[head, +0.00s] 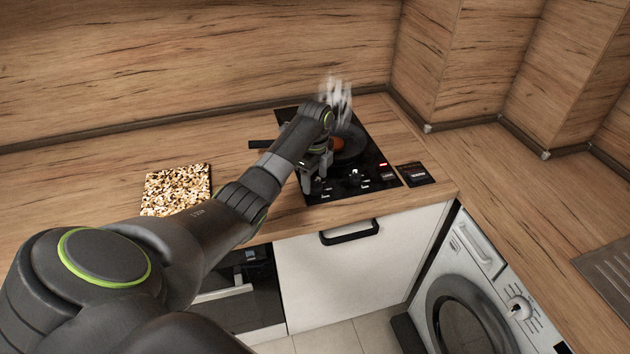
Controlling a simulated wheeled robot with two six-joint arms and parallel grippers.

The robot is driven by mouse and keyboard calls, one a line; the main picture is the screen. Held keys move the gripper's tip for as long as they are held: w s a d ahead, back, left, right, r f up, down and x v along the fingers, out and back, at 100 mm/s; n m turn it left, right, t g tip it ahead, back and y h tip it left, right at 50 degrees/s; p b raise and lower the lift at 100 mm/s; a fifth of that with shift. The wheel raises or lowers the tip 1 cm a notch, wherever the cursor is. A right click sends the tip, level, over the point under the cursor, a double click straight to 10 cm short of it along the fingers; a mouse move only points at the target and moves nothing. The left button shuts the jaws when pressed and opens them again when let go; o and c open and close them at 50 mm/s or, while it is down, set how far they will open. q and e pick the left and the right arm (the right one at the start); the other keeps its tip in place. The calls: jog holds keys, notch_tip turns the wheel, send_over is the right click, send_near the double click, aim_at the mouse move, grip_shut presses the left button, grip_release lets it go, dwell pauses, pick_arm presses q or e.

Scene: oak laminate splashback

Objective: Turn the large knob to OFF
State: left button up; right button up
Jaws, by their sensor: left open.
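A black hob (377,165) is set in the wooden counter, with a dark pan (352,150) on it and white steam (337,92) above. Small dark control knobs (355,179) show along the hob's front edge; their marks are too small to read. My left gripper (314,182) is open over the front left part of the hob, pointing down, left of the visible knobs. The gripper and forearm hide part of the hob and whatever lies under the fingers, and I cannot tell whether they touch a knob. My right gripper is not in view.
A speckled board (177,190) lies on the counter to the left. A small dark panel (414,174) is right of the hob. A white washing machine (470,247) with a round dial (518,307) stands below right. A wooden splashback (200,55) rises behind.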

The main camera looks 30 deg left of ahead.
pick_arm(q)
jog(key=shift+f, duration=1.05)
jog(key=c, duration=1)
jog(key=shift+o, duration=0.2)
jog(key=shift+r, duration=0.1)
